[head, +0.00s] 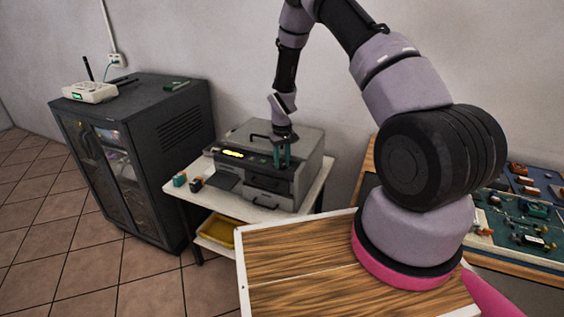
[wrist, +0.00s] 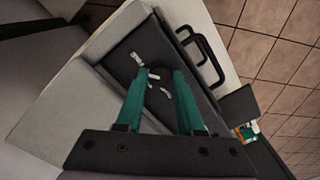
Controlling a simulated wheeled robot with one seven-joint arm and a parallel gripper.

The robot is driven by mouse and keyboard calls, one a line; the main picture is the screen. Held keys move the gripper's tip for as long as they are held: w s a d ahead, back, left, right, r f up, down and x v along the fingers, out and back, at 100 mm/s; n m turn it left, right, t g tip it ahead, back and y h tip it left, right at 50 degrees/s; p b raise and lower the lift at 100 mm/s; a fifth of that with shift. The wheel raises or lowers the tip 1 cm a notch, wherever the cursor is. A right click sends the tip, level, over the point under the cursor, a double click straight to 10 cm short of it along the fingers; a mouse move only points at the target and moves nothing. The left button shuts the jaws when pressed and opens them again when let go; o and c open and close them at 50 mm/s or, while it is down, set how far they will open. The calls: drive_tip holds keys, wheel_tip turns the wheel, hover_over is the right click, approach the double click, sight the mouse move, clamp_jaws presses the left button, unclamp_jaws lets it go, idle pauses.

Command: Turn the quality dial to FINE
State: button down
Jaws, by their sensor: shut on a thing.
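The grey printer-like machine (head: 303,141) stands on a small white table against the wall, with a lit yellow display (head: 232,153) on its front. My gripper (head: 283,163) points down at the right part of its dark front panel. In the wrist view my gripper's two green fingers (wrist: 162,76) reach down to that dark panel (wrist: 118,57), a narrow gap apart, closed on what seems to be the quality dial. The dial itself is mostly hidden between the fingertips. Pale marks show around them, too small to read, so I cannot tell the dial's setting.
A dark cabinet (head: 170,125) with a white router (head: 90,92) on top stands at the left. Small coloured items (head: 180,179) lie on the table's left front. A yellow tray (head: 215,231) sits below. Drawer handles stick out from the machine's front.

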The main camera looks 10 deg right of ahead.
sight(282, 164)
drive_tip(key=shift+m, duration=0.6)
drive_tip(key=c, duration=0.5)
unclamp_jaws()
wheel_tip(282, 164, up, 11)
drive_tip(key=shift+f, duration=0.1)
